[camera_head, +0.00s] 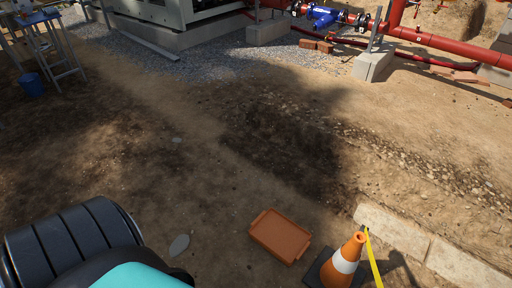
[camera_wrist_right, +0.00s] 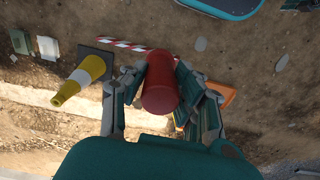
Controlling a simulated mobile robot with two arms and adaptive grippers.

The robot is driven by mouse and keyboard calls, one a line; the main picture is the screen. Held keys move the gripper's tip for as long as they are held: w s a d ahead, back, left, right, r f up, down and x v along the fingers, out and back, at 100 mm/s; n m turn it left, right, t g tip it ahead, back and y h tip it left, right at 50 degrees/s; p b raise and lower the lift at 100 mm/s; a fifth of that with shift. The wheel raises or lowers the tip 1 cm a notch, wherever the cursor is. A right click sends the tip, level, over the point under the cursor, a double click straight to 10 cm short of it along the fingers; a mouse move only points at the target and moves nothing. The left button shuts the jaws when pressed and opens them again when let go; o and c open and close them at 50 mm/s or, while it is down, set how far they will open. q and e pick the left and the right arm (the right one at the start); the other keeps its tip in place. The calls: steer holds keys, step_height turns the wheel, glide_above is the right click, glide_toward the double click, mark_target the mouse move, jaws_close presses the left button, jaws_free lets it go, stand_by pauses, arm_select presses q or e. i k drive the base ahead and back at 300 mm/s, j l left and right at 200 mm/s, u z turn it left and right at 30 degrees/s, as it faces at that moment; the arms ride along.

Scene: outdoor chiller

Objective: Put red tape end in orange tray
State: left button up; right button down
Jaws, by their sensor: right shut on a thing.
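The red tape end (camera_wrist_right: 160,84), a rounded red cylinder, is between the fingers of my right gripper (camera_wrist_right: 160,80) in the right wrist view. The gripper is shut on it and holds it above the ground. A red-and-white striped tape (camera_wrist_right: 112,43) runs behind it towards the cone. The orange tray (camera_head: 280,236) lies on the dirt at the bottom centre of the head view, and looks empty. In the wrist view part of the tray (camera_wrist_right: 226,92) shows beyond the right finger, which hides the rest. My left gripper is in neither view.
An orange-and-white cone (camera_head: 346,262) on a dark base stands right of the tray, with a yellow strip (camera_head: 373,262) beside it. Pale stone slabs (camera_head: 395,232) edge the ground there. Red pipes (camera_head: 455,45) and a blue bucket (camera_head: 32,84) are far off. Open dirt lies between.

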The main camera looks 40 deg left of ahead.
mark_target(295, 242)
steer(key=i+j, duration=0.1)
steer(key=j, duration=0.3)
steer(key=i+j, duration=0.15)
steer(key=j, duration=0.25)
steer(key=i+j, duration=0.1)
steer(key=j, duration=0.3)
steer(key=i+j, duration=0.15)
steer(key=j, duration=0.25)
steer(key=i+j, duration=0.1)
steer(key=j, duration=0.35)
steer(key=i+j, duration=0.25)
steer(key=i+z, duration=0.05)
steer(key=i, duration=0.05)
